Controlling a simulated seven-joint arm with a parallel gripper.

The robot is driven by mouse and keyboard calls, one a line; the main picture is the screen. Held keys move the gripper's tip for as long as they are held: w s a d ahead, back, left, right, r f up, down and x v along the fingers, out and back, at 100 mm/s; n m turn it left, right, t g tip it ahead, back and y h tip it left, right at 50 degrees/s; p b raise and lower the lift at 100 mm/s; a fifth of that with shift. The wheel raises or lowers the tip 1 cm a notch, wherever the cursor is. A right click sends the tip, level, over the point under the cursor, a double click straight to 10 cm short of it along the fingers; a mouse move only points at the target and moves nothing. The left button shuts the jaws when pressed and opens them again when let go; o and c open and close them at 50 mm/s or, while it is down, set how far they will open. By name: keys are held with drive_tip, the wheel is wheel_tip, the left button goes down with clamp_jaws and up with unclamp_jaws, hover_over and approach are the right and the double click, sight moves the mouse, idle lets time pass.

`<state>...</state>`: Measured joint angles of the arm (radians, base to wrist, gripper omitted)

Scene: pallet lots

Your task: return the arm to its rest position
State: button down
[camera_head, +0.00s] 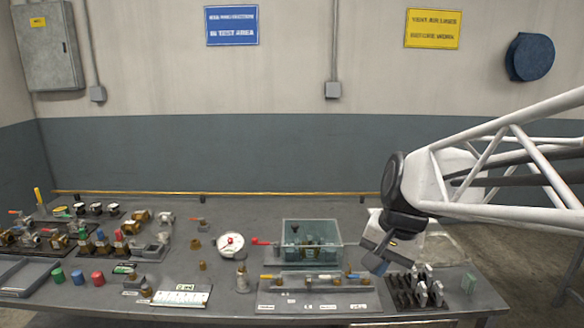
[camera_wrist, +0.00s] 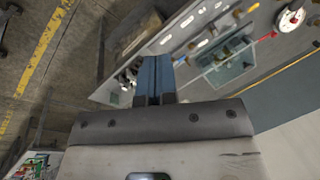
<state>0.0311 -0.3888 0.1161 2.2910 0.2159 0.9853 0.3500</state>
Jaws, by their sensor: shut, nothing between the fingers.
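My gripper (camera_head: 376,262) hangs at the right part of the grey bench, its fingers pointing down and to the left. The fingers are together with nothing between them. In the wrist view my gripper (camera_wrist: 153,82) shows as two blue-grey fingers side by side, closed, above the bench's edge and the floor. My arm comes in from the right in the head view. A clear bin (camera_head: 312,258) stands on the bench just left of my gripper. A black rack with metal parts (camera_head: 418,290) stands close to the right of the fingers.
The bench (camera_head: 225,290) carries several valves and fittings at left, a round white gauge (camera_head: 231,244) and a tray (camera_head: 318,300) in front of the bin. The air above the bench is open.

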drive_tip(key=s+d+f+n+h, duration=0.1)
drive_tip(key=s+f+n, duration=0.1)
drive_tip(key=s, duration=0.5)
drive_tip(key=s+d+f+n+h, duration=0.1)
drive_tip(key=s+n, duration=0.2)
drive_tip(key=s, duration=0.4)
drive_tip(key=shift+s+f+t, duration=0.15)
drive_tip(key=shift+f+t, duration=0.25)
